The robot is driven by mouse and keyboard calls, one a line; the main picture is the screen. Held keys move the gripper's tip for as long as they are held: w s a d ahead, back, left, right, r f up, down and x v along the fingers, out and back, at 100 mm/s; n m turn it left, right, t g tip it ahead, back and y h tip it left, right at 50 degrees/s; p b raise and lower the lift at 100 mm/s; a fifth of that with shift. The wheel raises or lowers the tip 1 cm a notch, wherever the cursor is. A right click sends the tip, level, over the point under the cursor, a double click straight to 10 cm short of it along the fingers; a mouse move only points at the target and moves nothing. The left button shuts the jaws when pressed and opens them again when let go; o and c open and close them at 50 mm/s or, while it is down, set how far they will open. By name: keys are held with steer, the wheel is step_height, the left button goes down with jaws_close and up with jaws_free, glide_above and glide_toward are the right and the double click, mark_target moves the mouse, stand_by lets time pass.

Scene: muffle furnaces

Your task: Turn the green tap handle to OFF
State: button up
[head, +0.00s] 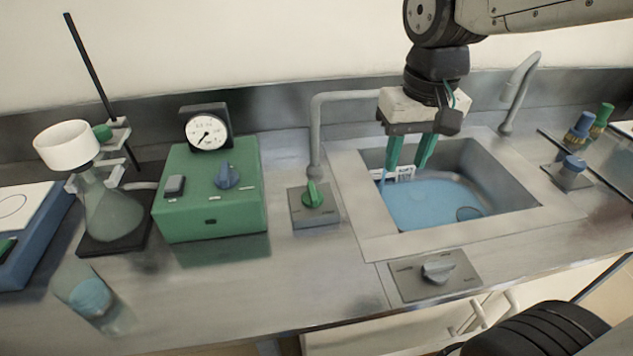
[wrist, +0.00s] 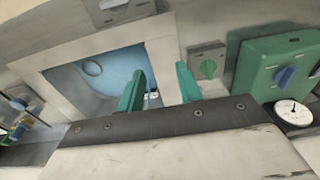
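The green tap handle (head: 313,194) sits on a small grey plate (head: 315,216) at the foot of a curved grey spout, left of the sink. The handle also shows in the wrist view (wrist: 208,68), to the right of my fingers. The markings on its plate are too small to read. My gripper (head: 408,178) hangs over the left part of the sink, to the right of the green handle and apart from it. Its two green fingers are spread with a gap between them, and it holds nothing. It also shows in the wrist view (wrist: 160,88).
The sink (head: 350,205) holds blue water. A green box (head: 210,210) with a blue knob and gauge stands left of the handle. A grey knob (head: 438,268) is on a plate in front of the sink. A blue-capped fitting (head: 572,166) stands right. The tall spout (head: 316,130) rises behind the handle.

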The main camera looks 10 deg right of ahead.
steer(key=w+a+f, duration=0.3)
steer(key=w+a, duration=0.2)
steer(key=w, duration=0.2)
glide_above(312, 190)
steer(key=shift+g, duration=0.4)
step_height(312, 190, down, 7)
steer(key=shift+d+r, duration=0.1)
steer(key=shift+r, duration=0.1)
step_height(312, 190, down, 8)
steer(key=shift+r, duration=0.1)
steer(key=shift+c, duration=0.2)
jaws_close()
